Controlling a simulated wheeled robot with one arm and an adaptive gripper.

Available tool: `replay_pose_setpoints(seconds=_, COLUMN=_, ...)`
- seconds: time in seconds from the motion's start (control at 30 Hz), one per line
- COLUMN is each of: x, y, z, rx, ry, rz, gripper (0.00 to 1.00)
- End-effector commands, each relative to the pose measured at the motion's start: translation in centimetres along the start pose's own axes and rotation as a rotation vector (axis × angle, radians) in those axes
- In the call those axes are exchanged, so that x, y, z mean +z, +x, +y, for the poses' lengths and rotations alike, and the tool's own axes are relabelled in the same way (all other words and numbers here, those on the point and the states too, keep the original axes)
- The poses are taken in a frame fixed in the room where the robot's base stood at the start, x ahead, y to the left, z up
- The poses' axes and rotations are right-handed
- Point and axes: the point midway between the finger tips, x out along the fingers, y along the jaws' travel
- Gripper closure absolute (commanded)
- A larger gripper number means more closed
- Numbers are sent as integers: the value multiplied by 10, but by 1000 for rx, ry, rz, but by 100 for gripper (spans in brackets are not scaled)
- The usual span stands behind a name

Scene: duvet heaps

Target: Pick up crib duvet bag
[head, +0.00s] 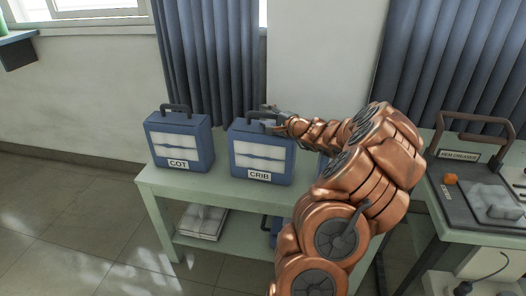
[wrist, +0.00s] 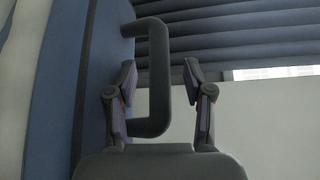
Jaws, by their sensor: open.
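The crib duvet bag (head: 262,152) is a blue case with a clear front window, white folds inside and a CRIB label. It stands upright on the pale green table, in the middle of the head view. My gripper (head: 271,116) is at the top of this bag, by its handle. In the wrist view the bag's blue side (wrist: 105,50) fills the left, and its dark handle (wrist: 160,75) stands out between the two open fingers of my gripper (wrist: 165,105). The fingers are apart, one on each side of the handle bar; a clear gap shows at the right finger.
A similar blue bag labelled COT (head: 180,140) stands to the left on the pale green table (head: 225,193). A white folded item (head: 202,221) lies on the lower shelf. A dark hem creaser (head: 465,180) stands on the table at right. Curtains (head: 210,60) hang behind.

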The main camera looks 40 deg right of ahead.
Motion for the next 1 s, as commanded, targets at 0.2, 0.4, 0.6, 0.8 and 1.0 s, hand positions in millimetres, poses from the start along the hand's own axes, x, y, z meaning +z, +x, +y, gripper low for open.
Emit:
replay_pose_setpoints(seconds=0.2, x=1, y=11, z=0, rx=0, ry=1, rz=0, gripper=48)
replay_pose_setpoints(seconds=0.4, x=1, y=11, z=0, rx=0, ry=1, rz=0, gripper=51)
replay_pose_setpoints(seconds=0.6, x=1, y=11, z=0, rx=0, ry=1, rz=0, gripper=72)
replay_pose_setpoints(seconds=0.8, x=1, y=11, z=0, rx=0, ry=1, rz=0, gripper=93)
replay_pose_setpoints(seconds=1.0, x=1, y=11, z=0, rx=0, ry=1, rz=0, gripper=100)
